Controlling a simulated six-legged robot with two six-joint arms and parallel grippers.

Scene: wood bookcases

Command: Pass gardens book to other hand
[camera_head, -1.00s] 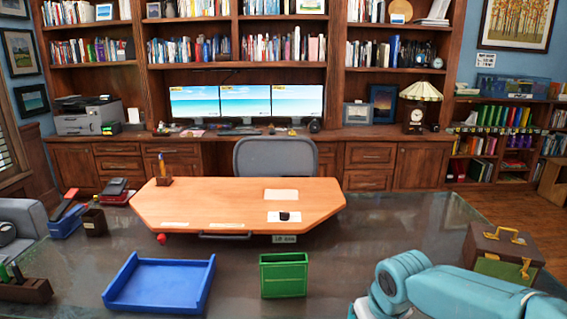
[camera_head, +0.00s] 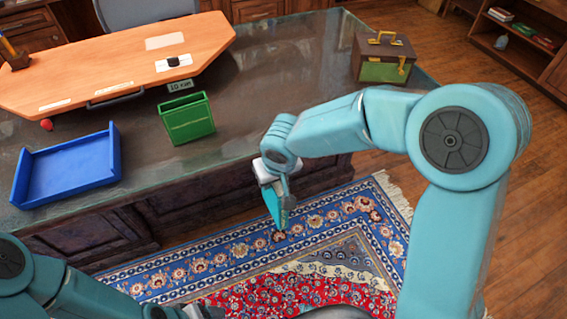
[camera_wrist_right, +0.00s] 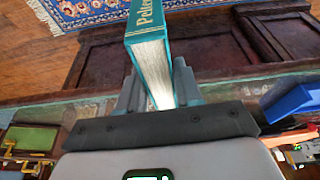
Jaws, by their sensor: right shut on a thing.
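A teal book with a teal cover, pale page edges and gold lettering, only partly legible, hangs below my right gripper (camera_head: 268,172) in the head view (camera_head: 275,205). In the right wrist view, the book (camera_wrist_right: 146,45) stands between the two grey fingers (camera_wrist_right: 158,92), which are shut on its end. The rest of the book runs out of that frame at the top. It is in the air in front of the desk, above the rug. My left gripper (camera_head: 200,312) shows only as a grey bit at the bottom edge of the head view, so its jaws cannot be made out.
The dark desk (camera_head: 265,85) carries a blue tray (camera_head: 68,170), a green box (camera_head: 187,118) and a brown-and-green case (camera_head: 384,58). A patterned rug (camera_head: 320,215) lies in front of it. The air between my arms is clear.

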